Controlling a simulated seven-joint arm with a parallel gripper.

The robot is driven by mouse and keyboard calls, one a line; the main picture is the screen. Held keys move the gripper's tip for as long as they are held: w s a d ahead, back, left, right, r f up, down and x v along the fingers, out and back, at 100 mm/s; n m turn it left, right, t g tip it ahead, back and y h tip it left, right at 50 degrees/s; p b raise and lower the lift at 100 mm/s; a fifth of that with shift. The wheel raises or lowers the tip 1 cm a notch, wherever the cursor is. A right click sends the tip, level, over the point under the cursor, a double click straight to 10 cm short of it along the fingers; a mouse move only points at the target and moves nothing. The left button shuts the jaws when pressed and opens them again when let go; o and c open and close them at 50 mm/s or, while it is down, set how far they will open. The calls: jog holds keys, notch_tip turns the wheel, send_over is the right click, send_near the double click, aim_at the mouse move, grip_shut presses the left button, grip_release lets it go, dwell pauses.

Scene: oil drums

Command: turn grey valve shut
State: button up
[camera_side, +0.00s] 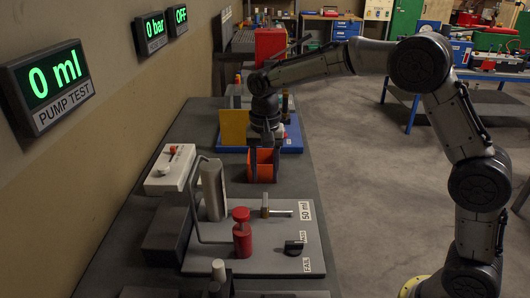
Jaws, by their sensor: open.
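My gripper (265,160) points down over the bench, with its open fingers around or in front of an orange open-topped block (263,173); I cannot tell whether they touch it. I cannot tell for certain which part is the grey valve. On the light grey test panel (270,262) stand a tall grey cylinder (213,190), a red-topped red fitting (242,235), a brass fitting with a silver bar handle (280,211) and a black knob (293,247). A short pale grey cylinder (218,270) stands at the front. My gripper is behind and apart from all of these.
A bent grey pipe (197,205) rises over the panel's left side. A white box with a red lever (170,169) sits to its left. Wall displays read 0 ml (48,84), 0 bar (153,31) and OFF (178,20).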

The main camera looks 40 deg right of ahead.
notch_tip(320, 180, up, 6)
dwell(0.5)
jog(key=s+d+r+t, duration=0.3)
jog(key=s+d+r, duration=0.1)
jog(key=s+r, duration=0.85)
jog(key=s+f+n+t, duration=0.1)
jog(key=s+f+n, duration=0.3)
jog(key=s, duration=0.4)
jog(key=s+d+f+n+t, duration=0.1)
jog(key=s+f+n, duration=0.4)
jog(key=s+f, duration=0.2)
jog(key=shift+s+d+f+t, duration=0.15)
jog(key=shift+s+f+t, duration=0.15)
jog(key=shift+s, duration=0.55)
